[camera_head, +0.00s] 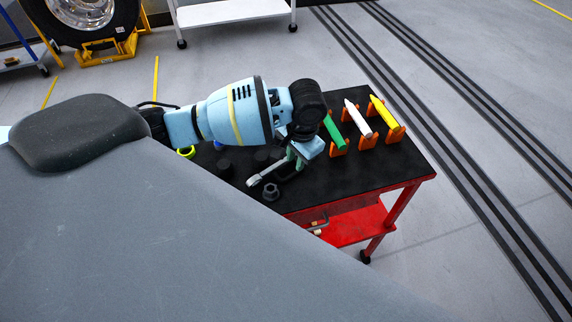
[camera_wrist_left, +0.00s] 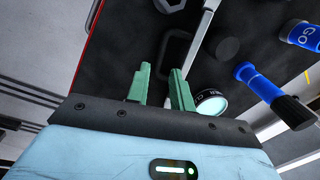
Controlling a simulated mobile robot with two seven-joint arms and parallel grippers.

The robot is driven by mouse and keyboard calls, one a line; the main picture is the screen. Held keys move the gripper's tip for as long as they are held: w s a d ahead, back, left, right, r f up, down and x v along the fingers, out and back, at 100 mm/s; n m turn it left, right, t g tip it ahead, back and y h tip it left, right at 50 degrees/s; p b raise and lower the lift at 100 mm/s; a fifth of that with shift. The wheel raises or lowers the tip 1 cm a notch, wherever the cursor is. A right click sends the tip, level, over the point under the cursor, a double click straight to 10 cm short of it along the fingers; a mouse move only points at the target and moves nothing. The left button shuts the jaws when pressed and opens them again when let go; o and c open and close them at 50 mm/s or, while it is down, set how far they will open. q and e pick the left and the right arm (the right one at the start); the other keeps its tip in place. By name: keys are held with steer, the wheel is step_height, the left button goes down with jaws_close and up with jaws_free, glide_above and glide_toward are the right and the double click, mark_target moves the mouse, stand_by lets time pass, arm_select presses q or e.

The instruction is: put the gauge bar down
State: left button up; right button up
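My left gripper (camera_head: 287,166) points down over the black tabletop. In the left wrist view its two green fingers (camera_wrist_left: 161,88) stand apart with only dark tabletop between them. A blue bar-like tool with a black end (camera_wrist_left: 262,84) lies right of the fingers, apart from them. A blue piece marked GO (camera_wrist_left: 304,36) lies beyond it. I cannot tell for certain which is the gauge bar. In the head view, green (camera_head: 334,131), white (camera_head: 357,118) and yellow (camera_head: 383,111) bars rest on orange stands right of the gripper. My right gripper is out of view.
A silver wrench (camera_head: 266,174) lies near the fingertips. A dark nut (camera_head: 271,192) and a black cylinder (camera_head: 224,168) stand close by. The red cart (camera_head: 350,228) has a lower shelf. A large wheel (camera_head: 84,18) stands at the back left.

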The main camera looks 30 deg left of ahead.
mark_target(293, 173)
arm_select(q)
steer(key=shift+w+a+f+b, duration=0.1)
steer(key=shift+a+f, duration=0.05)
steer(key=shift+f, duration=0.9)
steer(key=shift+w+a+f+b, duration=0.1)
steer(key=shift+a+f, duration=0.05)
steer(key=shift+f, duration=0.85)
steer(key=shift+w+a+f+b, duration=0.1)
steer(key=shift+a+f, duration=0.05)
steer(key=shift+f, duration=0.9)
jaws_close()
steer(key=shift+r, duration=0.1)
